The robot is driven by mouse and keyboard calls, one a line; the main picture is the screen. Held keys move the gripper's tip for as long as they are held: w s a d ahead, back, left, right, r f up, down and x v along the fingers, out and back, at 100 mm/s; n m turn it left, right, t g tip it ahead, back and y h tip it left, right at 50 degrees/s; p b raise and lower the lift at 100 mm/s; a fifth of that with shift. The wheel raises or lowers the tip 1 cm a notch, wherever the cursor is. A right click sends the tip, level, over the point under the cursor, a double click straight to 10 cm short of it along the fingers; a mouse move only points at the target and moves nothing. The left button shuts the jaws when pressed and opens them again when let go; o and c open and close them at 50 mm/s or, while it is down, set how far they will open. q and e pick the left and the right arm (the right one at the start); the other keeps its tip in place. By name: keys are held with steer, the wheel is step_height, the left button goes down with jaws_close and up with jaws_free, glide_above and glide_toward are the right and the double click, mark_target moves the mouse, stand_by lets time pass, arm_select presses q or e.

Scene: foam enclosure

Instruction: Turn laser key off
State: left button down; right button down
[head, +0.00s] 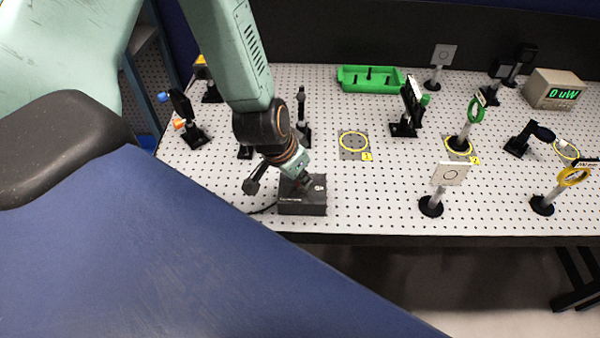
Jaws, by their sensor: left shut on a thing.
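A small dark box (303,207), which looks like the laser's key controller, sits near the front edge of the perforated optics table (375,205). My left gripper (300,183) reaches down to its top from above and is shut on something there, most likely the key. The key itself is hidden by the fingers, so its angle cannot be told. A display box (554,90) at the far right reads "0 uW" in green. My right gripper is not in view.
Mounted optics stand around the table, including a white target card (450,175), a green ring mount (476,108) and a yellow ring mount (573,177). A green tray (370,78) sits at the back. A yellow circle (354,141) marks a bare spot.

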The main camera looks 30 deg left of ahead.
arm_select(q)
steer(key=n+y, duration=0.1)
steer(key=n, duration=0.3)
steer(key=shift+d+y, duration=0.2)
steer(key=shift+y, duration=0.2)
steer(key=shift+n+g+y+p, duration=0.5)
steer(key=shift+n+p, duration=0.55)
steer(key=shift+n, duration=1.15)
steer(key=c, duration=1.5)
jaws_free()
steer(key=shift+o, duration=0.2)
steer(key=v, duration=1.2)
steer(key=shift+d+y, duration=0.25)
steer(key=shift+y, duration=0.05)
